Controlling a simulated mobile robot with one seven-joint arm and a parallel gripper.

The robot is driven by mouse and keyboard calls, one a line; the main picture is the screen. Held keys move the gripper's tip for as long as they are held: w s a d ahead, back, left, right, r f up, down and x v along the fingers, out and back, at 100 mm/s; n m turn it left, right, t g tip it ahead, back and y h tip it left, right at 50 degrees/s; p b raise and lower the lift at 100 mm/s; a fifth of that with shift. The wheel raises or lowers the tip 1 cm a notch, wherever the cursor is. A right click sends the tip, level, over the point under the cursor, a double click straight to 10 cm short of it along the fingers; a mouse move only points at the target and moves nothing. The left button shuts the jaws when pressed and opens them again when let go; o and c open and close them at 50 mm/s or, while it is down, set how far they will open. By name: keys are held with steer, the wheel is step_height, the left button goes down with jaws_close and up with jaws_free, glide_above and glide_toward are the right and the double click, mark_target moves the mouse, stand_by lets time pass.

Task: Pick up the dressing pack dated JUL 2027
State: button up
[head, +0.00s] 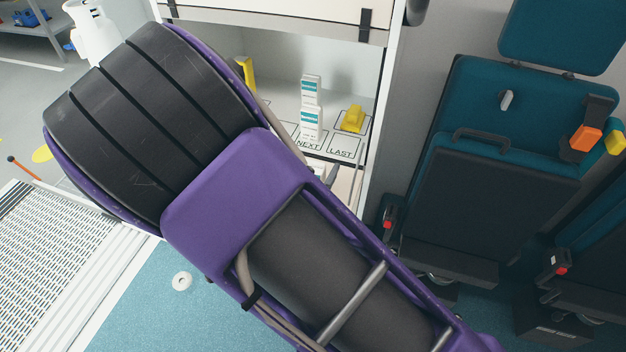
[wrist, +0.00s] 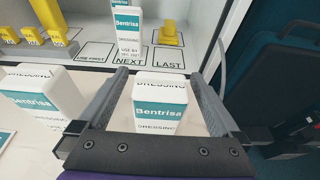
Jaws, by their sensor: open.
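A white and teal Bentrisa dressing pack (wrist: 160,107) stands between the spread fingers of my gripper (wrist: 157,82) in the wrist view. A gap shows on each side of it, and no date can be read on its visible faces. A second pack (wrist: 47,96) is to the left, outside the fingers. The head view shows two packs there, an upper one (head: 311,90) and a lower one (head: 311,124). My arm hides the gripper in that view.
The shelf has marked spaces: USE FIRST (wrist: 90,54), NEXT and LAST. A yellow block (wrist: 171,35) sits at LAST, and several yellow pieces (wrist: 31,37) are at the left. A teal folding seat (head: 490,190) is right of the cabinet.

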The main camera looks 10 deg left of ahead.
steer(key=shift+x, duration=0.9)
steer(key=shift+c, duration=0.3)
steer(key=c, duration=1.4)
